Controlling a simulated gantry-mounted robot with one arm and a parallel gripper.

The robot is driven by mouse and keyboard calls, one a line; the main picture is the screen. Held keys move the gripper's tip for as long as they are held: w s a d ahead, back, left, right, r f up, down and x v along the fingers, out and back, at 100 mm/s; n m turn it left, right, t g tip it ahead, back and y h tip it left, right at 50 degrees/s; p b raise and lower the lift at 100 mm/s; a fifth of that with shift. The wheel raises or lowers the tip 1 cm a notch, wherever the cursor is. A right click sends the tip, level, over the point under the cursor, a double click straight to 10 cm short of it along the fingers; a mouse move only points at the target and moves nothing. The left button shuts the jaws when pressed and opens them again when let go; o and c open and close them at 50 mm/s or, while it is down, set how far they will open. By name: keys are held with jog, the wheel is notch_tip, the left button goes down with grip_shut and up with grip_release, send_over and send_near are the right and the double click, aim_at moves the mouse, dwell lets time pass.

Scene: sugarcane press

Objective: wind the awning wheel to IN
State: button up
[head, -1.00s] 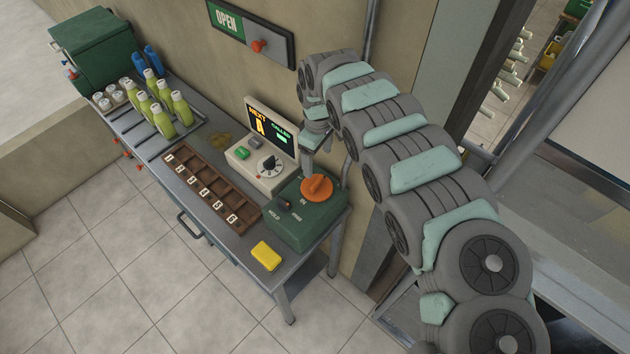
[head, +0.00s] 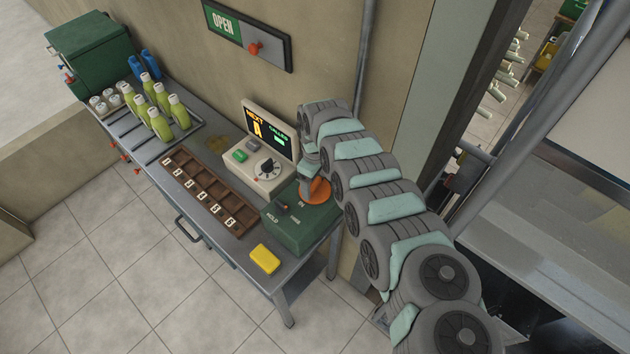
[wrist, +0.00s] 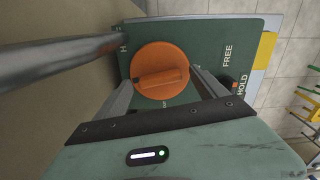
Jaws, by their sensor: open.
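The awning wheel is an orange disc with a raised grip bar, on top of a green box (head: 300,238) at the near right end of the bench. In the head view the orange wheel (head: 320,191) is partly hidden by my gripper (head: 312,185), which is over it. In the wrist view the whole face of the wheel (wrist: 160,62) shows, its bar lying roughly across the picture. My open gripper (wrist: 164,82) has one finger on each side of the wheel; contact cannot be told. A black lever (wrist: 229,83) sits beside the HOLD and FREE labels, nearer HOLD.
A console with a dial and screen (head: 270,130) stands behind the box. A yellow block (head: 265,259) and a numbered wooden tray (head: 205,190) lie on the bench. Green bottles (head: 160,122) stand further left. A grey pole (wrist: 60,60) passes close to my gripper.

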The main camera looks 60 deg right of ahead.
jog(key=shift+c, duration=0.3)
jog(key=c, duration=1.3)
